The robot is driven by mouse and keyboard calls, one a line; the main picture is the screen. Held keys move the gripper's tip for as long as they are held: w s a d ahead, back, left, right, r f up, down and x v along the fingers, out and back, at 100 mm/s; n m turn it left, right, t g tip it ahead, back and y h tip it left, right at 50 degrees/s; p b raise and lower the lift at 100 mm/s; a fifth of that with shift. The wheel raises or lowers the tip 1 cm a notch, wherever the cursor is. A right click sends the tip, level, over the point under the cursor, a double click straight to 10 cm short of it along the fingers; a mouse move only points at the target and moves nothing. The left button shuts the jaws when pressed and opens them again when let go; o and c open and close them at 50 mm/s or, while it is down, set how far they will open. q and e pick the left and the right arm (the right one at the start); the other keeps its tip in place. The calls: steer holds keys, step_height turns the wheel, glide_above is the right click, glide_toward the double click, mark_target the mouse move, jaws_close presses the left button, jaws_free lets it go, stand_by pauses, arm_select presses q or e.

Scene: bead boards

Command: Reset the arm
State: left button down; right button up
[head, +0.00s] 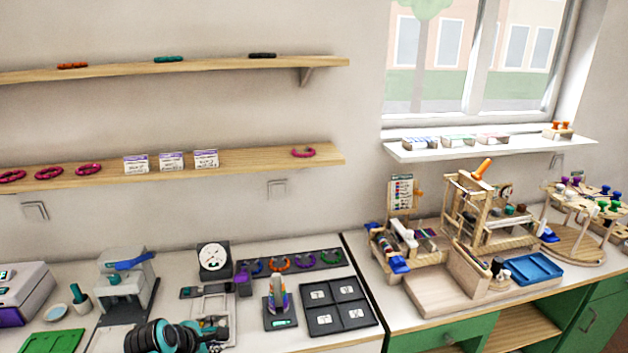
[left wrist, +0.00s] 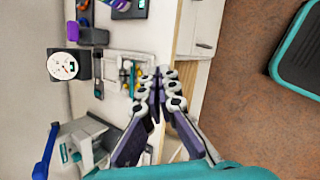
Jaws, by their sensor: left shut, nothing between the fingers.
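My left arm, black and teal, comes in at the bottom of the head view, in front of the left counter. Its gripper (head: 212,330) is low in the picture, near the pale frame on the counter, and only partly shows. In the left wrist view the dark purple-grey fingers of my left gripper (left wrist: 160,78) are shut with nothing between them. They hang over the counter's front edge, with the floor to the right. I cannot tell their exact height. My right gripper is in neither view.
A grey press with a blue lever (head: 128,285), a round dial gauge (head: 213,257) and a dark numbered tray (head: 338,317) stand on the left counter. Wooden bead stands (head: 480,215) and a blue tray (head: 533,268) fill the right counter. Two shelves (head: 240,160) hang behind.

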arm_select(q)
steer(key=s+d+r+m, duration=0.1)
steer(key=s+d+m, duration=0.2)
steer(key=s+m, duration=0.4)
steer(key=s+d+r+m+y, duration=0.1)
steer(key=s+d+m, duration=0.2)
steer(key=s+m, duration=0.4)
steer(key=shift+d+m+y, duration=0.2)
steer(key=shift+m+y, duration=0.1)
steer(key=shift+m, duration=4.5)
steer(key=c, duration=2.3)
jaws_free()
steer(key=shift+s, duration=0.1)
